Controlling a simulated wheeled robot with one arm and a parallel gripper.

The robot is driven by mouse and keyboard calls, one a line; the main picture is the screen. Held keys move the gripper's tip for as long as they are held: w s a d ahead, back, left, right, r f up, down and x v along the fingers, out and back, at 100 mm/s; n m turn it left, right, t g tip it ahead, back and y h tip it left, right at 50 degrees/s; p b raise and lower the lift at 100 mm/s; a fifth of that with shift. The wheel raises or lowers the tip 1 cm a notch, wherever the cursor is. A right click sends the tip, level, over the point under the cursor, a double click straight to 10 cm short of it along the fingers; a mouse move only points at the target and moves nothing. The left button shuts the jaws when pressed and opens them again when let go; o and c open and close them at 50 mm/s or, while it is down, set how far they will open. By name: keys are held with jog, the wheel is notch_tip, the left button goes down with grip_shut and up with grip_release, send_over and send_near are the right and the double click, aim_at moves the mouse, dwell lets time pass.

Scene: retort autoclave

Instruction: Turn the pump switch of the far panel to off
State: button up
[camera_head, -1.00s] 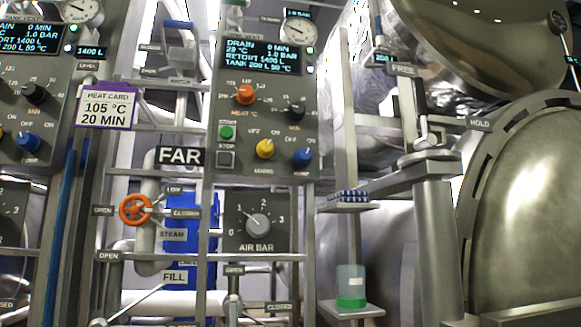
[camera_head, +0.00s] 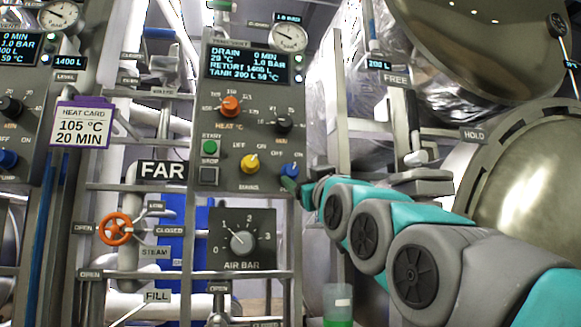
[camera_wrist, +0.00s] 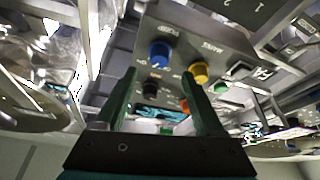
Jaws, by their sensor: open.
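In the head view my gripper (camera_head: 291,186) is at the panel's lower right corner. Contact cannot be told.
A yellow knob (camera_head: 250,163) sits left of the blue one, a black knob (camera_head: 283,123) and orange knob (camera_head: 230,106) above. An AIR BAR dial (camera_head: 243,242) is below. Another panel (camera_head: 20,110) stands at left; a retort door (camera_head: 530,190) is at right.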

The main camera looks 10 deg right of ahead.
aim_at(292, 170)
jog(key=shift+p+x, duration=0.65)
jog(key=shift+x, duration=3.2)
jog(key=shift+s+r, duration=0.1)
jog(key=shift+r, duration=0.1)
jog(key=shift+c, duration=0.2)
grip_shut()
